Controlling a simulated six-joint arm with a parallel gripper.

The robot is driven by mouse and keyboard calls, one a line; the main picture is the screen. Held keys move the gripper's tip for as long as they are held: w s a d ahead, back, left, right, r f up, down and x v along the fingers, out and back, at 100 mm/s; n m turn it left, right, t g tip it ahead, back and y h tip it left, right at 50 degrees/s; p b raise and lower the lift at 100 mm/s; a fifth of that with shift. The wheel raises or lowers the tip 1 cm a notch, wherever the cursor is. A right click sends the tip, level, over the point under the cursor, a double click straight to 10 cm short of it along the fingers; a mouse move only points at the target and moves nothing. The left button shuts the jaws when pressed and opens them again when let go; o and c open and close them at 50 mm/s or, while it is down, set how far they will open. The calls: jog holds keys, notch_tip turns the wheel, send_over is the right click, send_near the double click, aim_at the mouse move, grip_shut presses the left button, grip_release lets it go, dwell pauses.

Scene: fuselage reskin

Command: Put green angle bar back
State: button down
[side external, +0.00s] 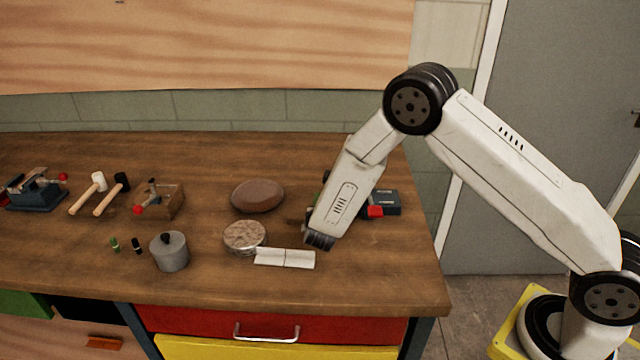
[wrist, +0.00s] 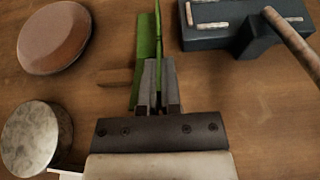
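The green angle bar (wrist: 148,48) shows in the wrist view as a long narrow L-shaped strip running away from my gripper (wrist: 160,78). Its thin upright flange passes between my two grey fingers, which are close together and look shut on it. I cannot tell whether the bar touches the bench.
A wooden piece (wrist: 115,77) lies beside the bar. A brown oval block (side external: 257,196), a mottled round disc (side external: 245,237) and a white strip (side external: 285,257) are to the left. A dark vise-like tool (wrist: 225,28) is to the right. The front right of the bench (side external: 385,275) is clear.

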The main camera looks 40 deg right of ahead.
jog(key=shift+f, duration=1.3)
jog(key=shift+f, duration=0.6)
jog(key=c, duration=0.7)
grip_release()
jog(key=shift+c, duration=0.2)
jog(key=shift+v, duration=3.9)
